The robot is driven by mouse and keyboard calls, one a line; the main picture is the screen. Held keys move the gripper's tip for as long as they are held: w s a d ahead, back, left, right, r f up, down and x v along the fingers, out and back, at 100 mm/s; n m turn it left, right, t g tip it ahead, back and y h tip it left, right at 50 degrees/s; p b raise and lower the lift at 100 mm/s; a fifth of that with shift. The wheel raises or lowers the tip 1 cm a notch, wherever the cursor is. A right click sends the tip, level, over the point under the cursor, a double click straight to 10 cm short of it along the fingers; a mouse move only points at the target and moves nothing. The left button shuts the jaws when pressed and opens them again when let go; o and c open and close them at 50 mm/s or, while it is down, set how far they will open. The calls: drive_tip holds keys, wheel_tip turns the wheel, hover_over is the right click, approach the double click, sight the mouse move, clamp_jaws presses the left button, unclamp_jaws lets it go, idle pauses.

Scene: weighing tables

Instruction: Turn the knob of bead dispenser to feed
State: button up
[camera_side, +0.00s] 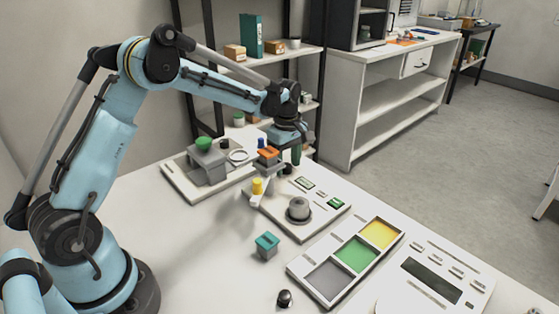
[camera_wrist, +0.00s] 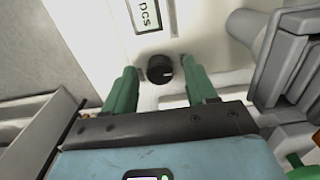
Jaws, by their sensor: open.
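A small black knob (camera_wrist: 159,69) with a white mark sits on a white panel in the wrist view, close to a label reading "pcs". My gripper (camera_wrist: 160,76) has its two green fingers apart, one on each side of the knob, with a visible gap to it. In the side view, my gripper (camera_side: 293,156) points down over the back part of the white panel unit (camera_side: 322,212), and the dark knob (camera_side: 286,169) shows just below it. Whether the fingertips reach down level with the knob cannot be told.
Beside the gripper stands a grey block with an orange top (camera_side: 267,153) and a yellow-topped piece (camera_side: 257,186). A grey device with a green button (camera_side: 203,144) is at the left. A teal-topped block (camera_side: 267,240) and a three-colour tray (camera_side: 316,284) lie in front.

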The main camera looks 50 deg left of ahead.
drive_tip(key=c, duration=1.1)
drive_tip(key=shift+o, duration=0.2)
drive_tip(key=shift+m, duration=0.4)
drive_tip(key=m, duration=0.3)
drive_tip(key=shift+m, duration=0.4)
drive_tip(key=m, duration=1.3)
drive_tip(key=shift+m, duration=0.3)
